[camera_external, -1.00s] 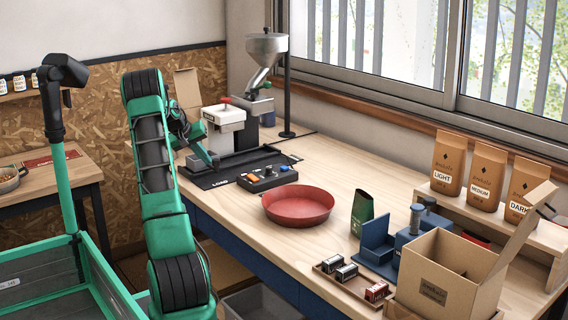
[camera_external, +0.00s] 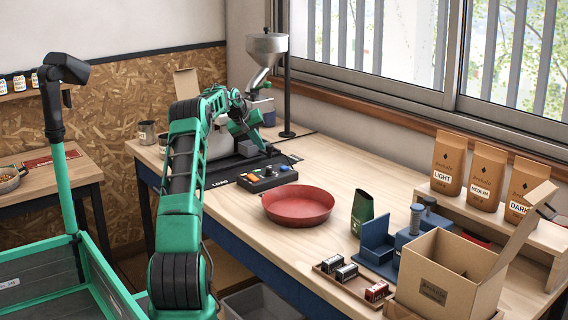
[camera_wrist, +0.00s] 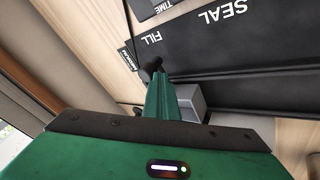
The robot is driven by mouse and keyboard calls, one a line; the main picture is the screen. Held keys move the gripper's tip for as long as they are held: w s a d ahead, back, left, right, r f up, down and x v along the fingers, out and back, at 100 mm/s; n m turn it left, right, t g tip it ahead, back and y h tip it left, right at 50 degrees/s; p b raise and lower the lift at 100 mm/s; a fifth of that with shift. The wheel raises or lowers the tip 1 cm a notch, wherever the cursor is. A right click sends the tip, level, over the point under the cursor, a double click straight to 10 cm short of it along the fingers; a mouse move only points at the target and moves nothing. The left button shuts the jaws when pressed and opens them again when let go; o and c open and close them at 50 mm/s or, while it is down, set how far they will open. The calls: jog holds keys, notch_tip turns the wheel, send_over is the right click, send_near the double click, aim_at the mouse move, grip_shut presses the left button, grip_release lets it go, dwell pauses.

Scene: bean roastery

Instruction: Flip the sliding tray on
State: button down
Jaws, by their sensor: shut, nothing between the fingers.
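The black station (camera_external: 222,180) marked LOAD lies at the far left of the bench. The sliding tray is not clearly distinguishable; my arm covers much of that station. A grey block (camera_external: 247,148) shows beside my gripper (camera_external: 264,144), which reaches down over the right part of the station. In the wrist view, my gripper (camera_wrist: 153,66) is shut and empty, its tips near a black panel (camera_wrist: 240,50) lettered FILL and SEAL. A grey block (camera_wrist: 190,101) sits just right of the fingers, partly hidden by them. I cannot tell whether they touch it.
A control box (camera_external: 268,177) with coloured buttons sits in front of the station. A red bowl (camera_external: 298,205) stands to its right. A steel hopper (camera_external: 267,50) on a post rises behind my gripper. The bench between bowl and window is clear.

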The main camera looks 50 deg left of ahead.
jog(key=shift+w, duration=0.8)
jog(key=shift+w+r, duration=0.1)
jog(key=shift+w, duration=0.15)
jog(key=shift+w+d, duration=0.1)
jog(key=shift+r, duration=0.15)
jog(key=a+v, duration=0.1)
jog(key=v, duration=0.9)
jog(key=shift+s+d, duration=0.4)
jog(key=shift+s, duration=0.05)
